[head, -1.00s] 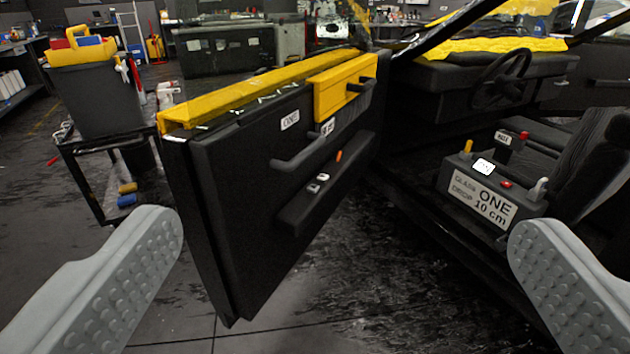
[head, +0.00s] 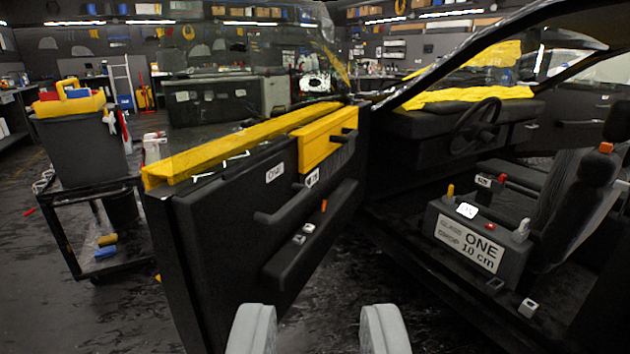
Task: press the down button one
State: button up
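The open black car door (head: 225,235) carries a label (head: 274,172) that reads "ONE". On its armrest (head: 285,262) sit two small pale switches, one nearer (head: 299,239) and one farther (head: 308,228), with an orange piece (head: 324,206) beyond them. Which one is the down button cannot be told. My gripper (head: 315,318) shows at the bottom edge as two grey fingers with a clear gap between them. It is empty, low in the picture below the armrest, and touches nothing I can see.
Yellow covers lie on the door top (head: 240,145) and dashboard (head: 465,97). A cart (head: 95,225) with a bin stands at left. Dark floor shows between door and car.

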aim_at(298, 239)
jog(key=i+l+u, duration=0.15)
jog(key=l+u, duration=0.2)
jog(key=l, duration=0.35)
jog(key=l+u, duration=0.3)
jog(key=l, duration=0.45)
jog(key=l+u, duration=0.35)
jog(key=l, duration=0.35)
